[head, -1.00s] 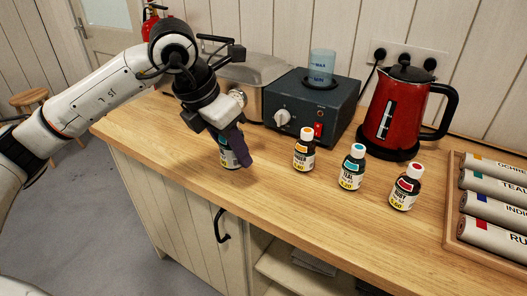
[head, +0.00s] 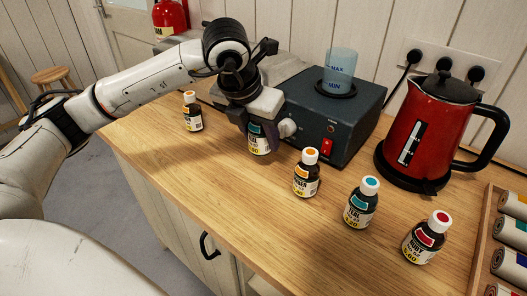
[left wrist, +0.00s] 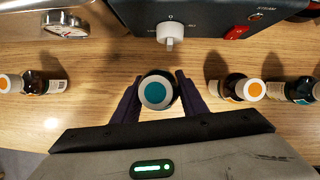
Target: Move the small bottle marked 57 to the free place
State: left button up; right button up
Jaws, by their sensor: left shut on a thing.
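My left gripper (head: 258,128) is shut on a small dark bottle (head: 259,140) with a teal label. In the left wrist view its white cap with a teal top (left wrist: 158,93) sits between the two fingers of the gripper (left wrist: 156,98). The held bottle is upright, in line with the others, at or just above the counter; I cannot tell if it touches. Its number is partly covered, and I cannot read a clear 57 on any bottle. An orange-topped bottle (head: 193,112) stands to its left. Another orange-topped bottle (head: 307,174), a teal one (head: 361,204) and a red one (head: 426,238) stand to its right.
A dark steamer box (head: 334,112) with a clear cup (head: 340,68) stands close behind the held bottle, its knob (left wrist: 170,33) near the gripper. A red kettle (head: 420,130) and a wooden tray (head: 482,235) of rolls are at the right. The wooden counter (head: 215,165) is bare in front.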

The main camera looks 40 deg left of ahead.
aim_at(254, 136)
pick_arm(q)
jog(key=shift+w+f, duration=0.1)
jog(key=shift+f, duration=2.35)
jog(key=shift+f, duration=0.15)
jog(key=o, duration=1.1)
jog(key=shift+r, duration=0.25)
jog(key=v, duration=1.1)
jog(key=shift+r+b, duration=0.1)
jog(key=shift+b, duration=0.2)
jog(key=shift+s+r, duration=0.2)
jog(key=shift+r, duration=0.1)
